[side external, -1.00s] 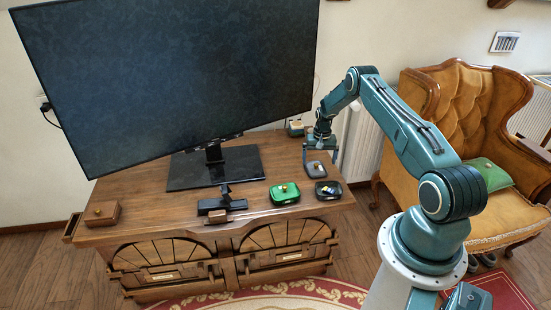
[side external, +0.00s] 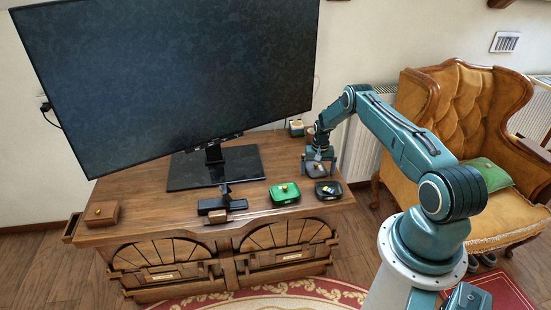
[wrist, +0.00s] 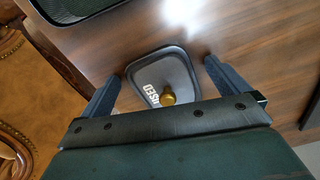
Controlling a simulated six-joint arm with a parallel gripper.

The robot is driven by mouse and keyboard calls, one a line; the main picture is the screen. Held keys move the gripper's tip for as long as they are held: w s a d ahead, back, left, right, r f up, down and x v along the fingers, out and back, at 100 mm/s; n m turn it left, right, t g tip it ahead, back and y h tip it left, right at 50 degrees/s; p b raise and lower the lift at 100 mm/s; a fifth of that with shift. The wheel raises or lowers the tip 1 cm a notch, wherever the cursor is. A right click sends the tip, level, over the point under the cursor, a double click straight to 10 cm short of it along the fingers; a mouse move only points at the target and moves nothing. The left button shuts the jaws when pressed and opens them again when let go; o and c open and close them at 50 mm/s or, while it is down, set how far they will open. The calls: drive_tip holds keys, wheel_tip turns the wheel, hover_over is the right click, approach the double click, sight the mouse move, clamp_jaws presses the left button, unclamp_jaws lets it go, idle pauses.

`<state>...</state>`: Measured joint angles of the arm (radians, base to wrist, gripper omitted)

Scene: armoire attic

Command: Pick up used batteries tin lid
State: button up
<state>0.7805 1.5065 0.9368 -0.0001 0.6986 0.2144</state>
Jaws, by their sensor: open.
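The used batteries tin lid (side external: 316,171) is a small dark plate with rounded corners, lying flat on the wooden cabinet top. In the wrist view the lid (wrist: 150,72) shows pale "USED" lettering and a gold knob (wrist: 168,98). My gripper (side external: 318,163) is open and low over the lid, pointing down. In the wrist view its fingers (wrist: 161,70) stand on either side of the lid, with bare wood showing between each finger and the lid. The near part of the lid is hidden behind the gripper's crossbar. An open dark tin (side external: 338,194) with batteries inside stands in front of the lid.
A large television (side external: 180,70) on a black base (side external: 215,167) fills the left and back. A black stand (side external: 222,205) and small wooden box (side external: 102,214) are farther left. The cabinet's right edge is close.

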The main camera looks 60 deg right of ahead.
sight(319, 174)
idle(0.4)
drive_tip(key=c, duration=0.9)
drive_tip(key=shift+r, duration=0.15)
drive_tip(key=shift+c, duration=0.2)
wheel_tip(319, 174, up, 20)
drive_tip(key=shift+f, duration=0.2)
idle(0.5)
drive_tip(key=s+a+f+n, duration=0.6)
drive_tip(key=s+f+n, duration=0.3)
drive_tip(key=n, duration=0.7)
drive_tip(key=shift+s+a+f+n, duration=0.15)
drive_tip(key=shift+s+f+n, duration=0.2)
drive_tip(key=shift+s, duration=0.75)
